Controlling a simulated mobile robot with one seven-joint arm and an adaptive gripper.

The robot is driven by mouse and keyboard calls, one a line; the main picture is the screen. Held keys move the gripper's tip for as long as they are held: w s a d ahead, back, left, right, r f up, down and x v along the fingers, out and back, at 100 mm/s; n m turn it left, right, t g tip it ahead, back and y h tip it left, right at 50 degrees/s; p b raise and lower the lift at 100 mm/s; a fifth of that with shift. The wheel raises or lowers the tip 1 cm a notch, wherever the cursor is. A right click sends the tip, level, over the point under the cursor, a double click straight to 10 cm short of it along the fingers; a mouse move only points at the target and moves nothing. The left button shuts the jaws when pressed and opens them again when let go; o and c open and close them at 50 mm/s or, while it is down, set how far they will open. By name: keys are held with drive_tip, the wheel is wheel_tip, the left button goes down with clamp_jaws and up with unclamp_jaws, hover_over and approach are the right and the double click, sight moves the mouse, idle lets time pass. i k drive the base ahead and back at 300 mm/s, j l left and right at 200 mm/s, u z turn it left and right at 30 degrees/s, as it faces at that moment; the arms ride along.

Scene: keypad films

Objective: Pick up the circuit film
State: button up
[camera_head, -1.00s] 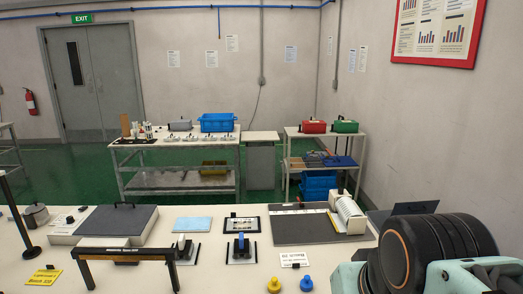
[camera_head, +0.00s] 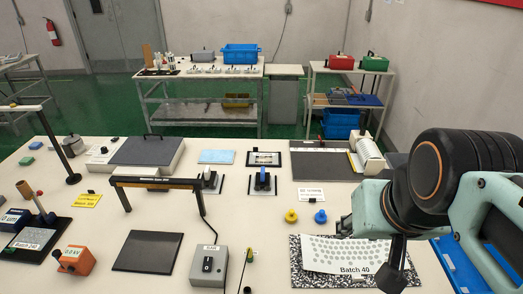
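I cannot tell for sure which sheet is the circuit film. A white sheet with rows of grey dots, labelled "Batch 40" (camera_head: 335,252), lies on a black-and-white speckled board (camera_head: 302,280) at the lower right. A light blue sheet (camera_head: 217,156) lies flat at the back middle of the table. To its right is a small dark-framed sheet with a pale inside (camera_head: 265,159). My gripper (camera_head: 392,278) hangs at the lower right, in front of the dotted sheet's right end. Its fingertips are not clear enough to show open or shut.
A grey box with a black switch (camera_head: 208,266), a dark plate (camera_head: 147,252) and a black bar stand (camera_head: 155,182) occupy the middle. Yellow (camera_head: 291,216) and blue (camera_head: 321,216) knobs stand behind the speckled board. A blue tray (camera_head: 455,268) is at the right edge.

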sight(29, 238)
drive_tip(key=u, duration=2.25)
drive_tip(key=z, duration=0.7)
drive_tip(key=i+j+z, duration=0.15)
drive_tip(key=j+z, duration=0.2)
drive_tip(key=i+j+z, duration=0.15)
drive_tip(key=j+z, duration=0.2)
drive_tip(key=i+j+z, duration=0.1)
drive_tip(key=j+z, duration=0.2)
drive_tip(key=j, duration=0.45)
drive_tip(key=j+z, duration=0.3)
drive_tip(key=j, duration=0.45)
drive_tip(key=i, duration=0.05)
